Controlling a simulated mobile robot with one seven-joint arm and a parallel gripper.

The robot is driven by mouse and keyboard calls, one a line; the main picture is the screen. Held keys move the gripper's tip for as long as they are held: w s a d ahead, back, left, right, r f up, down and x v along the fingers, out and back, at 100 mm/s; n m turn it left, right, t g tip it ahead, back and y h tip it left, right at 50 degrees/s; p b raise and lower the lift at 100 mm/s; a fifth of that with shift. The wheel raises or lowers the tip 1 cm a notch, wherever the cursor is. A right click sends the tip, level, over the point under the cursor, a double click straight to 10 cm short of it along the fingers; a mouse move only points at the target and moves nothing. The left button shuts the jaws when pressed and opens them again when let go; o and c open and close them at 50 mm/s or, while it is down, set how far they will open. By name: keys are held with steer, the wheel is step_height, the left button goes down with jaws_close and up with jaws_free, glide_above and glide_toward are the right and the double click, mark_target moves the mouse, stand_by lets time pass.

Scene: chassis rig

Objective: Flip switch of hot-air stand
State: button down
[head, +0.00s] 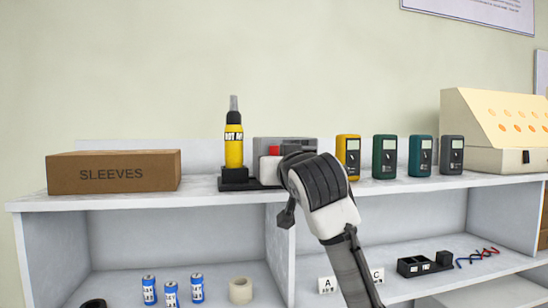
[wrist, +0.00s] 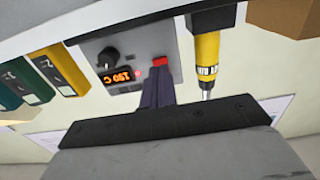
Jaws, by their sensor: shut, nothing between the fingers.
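The hot-air stand (head: 298,143) is a grey box on the shelf top, partly hidden behind my arm in the head view. Its front panel (wrist: 107,50) shows upside down in the wrist view, with a dark knob (wrist: 108,58), a lit orange display (wrist: 122,76) and a small red light. A red switch (wrist: 160,61) sits on the panel; red also shows in the head view (head: 274,150). My gripper (wrist: 160,70) is shut and empty, its fingertips right at the switch; I cannot tell whether they touch. The yellow hot-air tool (head: 233,150) stands upright in its black holder.
A brown SLEEVES box (head: 113,173) stands to the left. Several meters (head: 384,157) stand in a row to the right, then a cream cabinet (head: 495,130). The lower shelf holds blue cylinders (head: 171,293), a tape roll (head: 240,290) and a black tray (head: 425,265).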

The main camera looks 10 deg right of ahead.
steer(key=shift+s+b, duration=0.65)
steer(key=shift+s, duration=2.3)
